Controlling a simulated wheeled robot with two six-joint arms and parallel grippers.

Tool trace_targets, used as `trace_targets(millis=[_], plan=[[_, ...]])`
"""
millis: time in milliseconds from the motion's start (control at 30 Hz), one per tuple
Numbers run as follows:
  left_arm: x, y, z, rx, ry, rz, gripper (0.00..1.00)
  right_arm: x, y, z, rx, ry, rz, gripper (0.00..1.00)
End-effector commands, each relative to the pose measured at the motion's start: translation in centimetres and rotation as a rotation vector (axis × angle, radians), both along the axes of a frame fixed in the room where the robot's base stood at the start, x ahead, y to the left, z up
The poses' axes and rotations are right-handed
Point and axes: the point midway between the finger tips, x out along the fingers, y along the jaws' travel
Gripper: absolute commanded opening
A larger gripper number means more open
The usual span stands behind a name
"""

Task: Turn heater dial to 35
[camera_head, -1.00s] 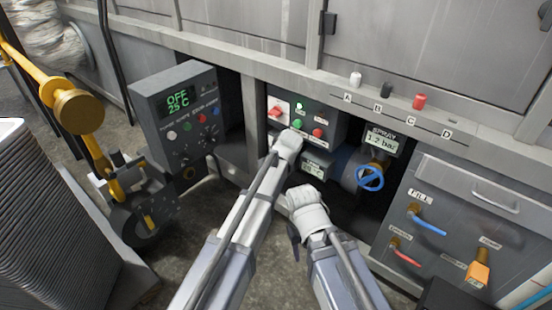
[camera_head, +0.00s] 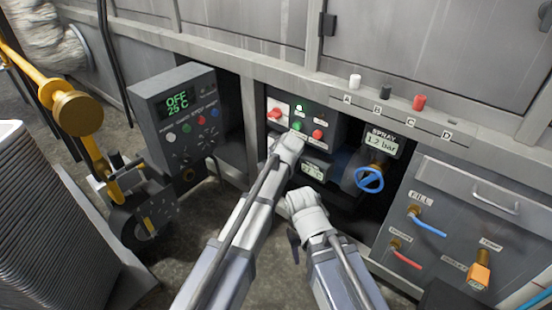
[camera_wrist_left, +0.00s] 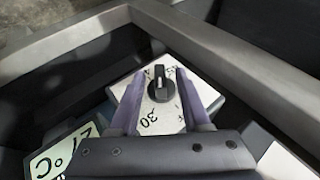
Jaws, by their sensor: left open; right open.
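The heater dial (camera_wrist_left: 161,84) is a black knob with a white pointer line on a white plate (camera_wrist_left: 150,120) marked with numbers, 30 among them. In the left wrist view my left gripper (camera_wrist_left: 162,76) is open, one purple finger on each side of the knob. Contact with the knob cannot be told. A pale display (camera_wrist_left: 65,150) beside the plate seems to read 27 °C. In the head view my left wrist reaches the panel and hides the dial and fingers. My right gripper (camera_head: 294,243) hangs lower, apart from the panel, its jaws barely visible.
A grey control box (camera_head: 150,110) showing OFF 25 C stands left. Red and green buttons (camera_head: 317,134) are just above my left wrist. A blue valve wheel (camera_head: 369,179) and spray display (camera_head: 382,143) are to the right. A frame bar (camera_wrist_left: 240,70) borders the recess.

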Motion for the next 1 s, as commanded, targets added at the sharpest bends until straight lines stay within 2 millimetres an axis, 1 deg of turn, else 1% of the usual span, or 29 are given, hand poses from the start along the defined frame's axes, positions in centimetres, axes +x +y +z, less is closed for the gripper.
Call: trace_targets(millis=[133,267,600,700,800,1000], plan=[[-0.1,0.0,0.2,0.000,0.000,0.000,0.47,0.0,0.0,0.2,0.000,0.000,0.000,0.50],[-0.6,-0.2,0.9,0.000,-0.001,-0.001,0.47,0.0,0.0,0.9,0.000,0.000,0.000,0.50],[-3.5,-1.1,4.7,0.000,0.000,-0.001,0.47,-0.1,0.0,4.6,-0.001,0.003,0.000,0.50],[-4.3,-1.4,5.5,0.000,-0.001,-0.001,0.47,-0.1,0.0,5.5,-0.001,0.003,0.001,0.50],[-4.7,-1.5,5.8,0.001,0.000,-0.001,0.47,-0.1,0.0,5.8,-0.001,0.004,0.001,0.50],[-4.7,-1.6,5.6,0.000,0.000,0.000,0.47,-0.1,0.0,5.6,-0.001,0.004,0.001,0.50]])
